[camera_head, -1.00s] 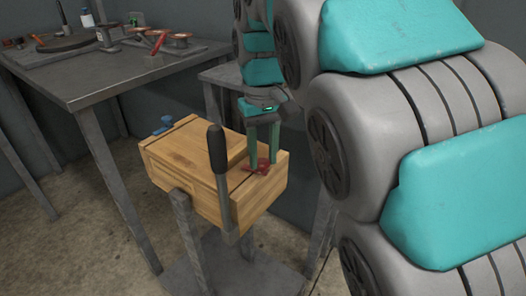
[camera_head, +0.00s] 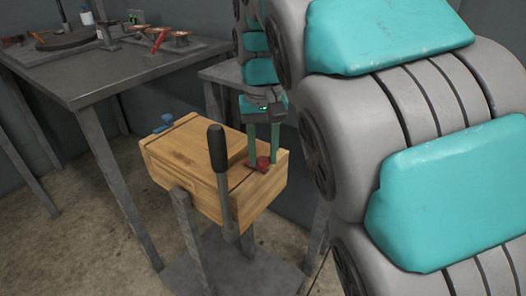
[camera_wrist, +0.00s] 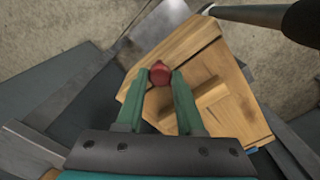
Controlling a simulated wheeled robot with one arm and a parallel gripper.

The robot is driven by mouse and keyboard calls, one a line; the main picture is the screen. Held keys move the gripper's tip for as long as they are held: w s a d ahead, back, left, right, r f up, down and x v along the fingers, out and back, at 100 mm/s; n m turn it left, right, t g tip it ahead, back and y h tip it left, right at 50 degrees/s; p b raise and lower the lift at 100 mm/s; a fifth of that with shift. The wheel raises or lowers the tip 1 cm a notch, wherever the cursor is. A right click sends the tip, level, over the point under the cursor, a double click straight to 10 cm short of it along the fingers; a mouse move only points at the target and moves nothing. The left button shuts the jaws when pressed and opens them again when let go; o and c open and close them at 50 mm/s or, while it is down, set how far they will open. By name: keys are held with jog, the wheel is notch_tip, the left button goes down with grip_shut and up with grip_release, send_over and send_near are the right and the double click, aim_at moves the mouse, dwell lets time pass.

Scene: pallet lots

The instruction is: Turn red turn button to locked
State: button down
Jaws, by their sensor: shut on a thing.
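The red turn button (camera_head: 263,163) sits on the top of the wooden box (camera_head: 190,150), near its right end. In the wrist view the red button (camera_wrist: 160,73) shows between the tips of my green fingers. My gripper (camera_head: 262,160) points down onto the box and is shut on the red button. The fingers hide part of the button, and I cannot read any locked mark.
A black-handled lever (camera_head: 217,150) stands upright at the near side of the box. A blue knob (camera_head: 167,120) is at the box's far left corner. A grey table (camera_head: 85,75) with tools stands behind on the left.

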aim_at(263, 159)
jog(key=c, duration=0.5)
grip_release()
jog(key=shift+r, duration=0.15)
notch_tip(263, 159, up, 8)
jog(key=shift+f, duration=0.25)
jog(key=shift+m+g, duration=0.6)
jog(key=shift+g, duration=0.3)
jog(key=s+d+f, duration=0.4)
jog(key=s+f, duration=0.3)
jog(key=s, duration=0.1)
jog(key=s+d+f, duration=0.4)
jog(key=s+f, duration=0.4)
jog(key=s+d+f, duration=0.5)
jog(key=s+f, duration=0.3)
jog(key=s, duration=0.1)
